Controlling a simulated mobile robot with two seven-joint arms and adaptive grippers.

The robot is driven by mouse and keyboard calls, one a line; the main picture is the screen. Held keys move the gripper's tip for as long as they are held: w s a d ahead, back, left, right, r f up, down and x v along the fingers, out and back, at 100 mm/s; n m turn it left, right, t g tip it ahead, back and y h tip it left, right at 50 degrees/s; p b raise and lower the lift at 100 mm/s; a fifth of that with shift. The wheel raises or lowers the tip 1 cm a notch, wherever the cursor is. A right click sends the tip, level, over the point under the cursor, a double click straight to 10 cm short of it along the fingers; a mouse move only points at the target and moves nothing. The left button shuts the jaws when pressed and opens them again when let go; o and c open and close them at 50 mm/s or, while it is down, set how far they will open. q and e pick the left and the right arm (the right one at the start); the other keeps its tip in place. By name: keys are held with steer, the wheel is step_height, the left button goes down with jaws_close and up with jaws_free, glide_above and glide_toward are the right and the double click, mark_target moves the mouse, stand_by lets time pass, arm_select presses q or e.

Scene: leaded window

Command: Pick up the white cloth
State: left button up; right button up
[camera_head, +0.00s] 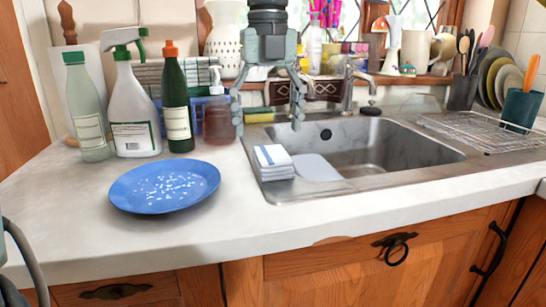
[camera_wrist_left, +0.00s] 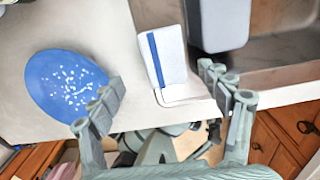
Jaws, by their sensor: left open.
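The white cloth (camera_head: 273,161) is folded into a small stack with a blue stripe on top. It lies at the left front edge of the steel sink (camera_head: 385,180), beside the basin. My left gripper (camera_head: 267,127) hangs above and appears behind the cloth, fingers pointing down and spread wide, with nothing between them. In the left wrist view the cloth (camera_wrist_left: 163,57) shows between and beyond the open fingertips (camera_wrist_left: 161,80), apart from them. My right gripper is in neither view.
A blue plate (camera_head: 165,185) with white specks lies left of the cloth. Several bottles, including a green one (camera_head: 176,105), stand behind it. The tap (camera_head: 348,85) rises behind the basin. A wire rack (camera_head: 480,130) is at the right.

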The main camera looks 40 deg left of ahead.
mark_target(272, 154)
arm_select(q)
steer(key=f, duration=0.6)
steer(key=shift+w+d+f, duration=0.25)
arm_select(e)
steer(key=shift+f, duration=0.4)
arm_select(q)
steer(key=shift+c, duration=0.2)
steer(key=c, duration=1.1)
steer(key=shift+r, duration=0.1)
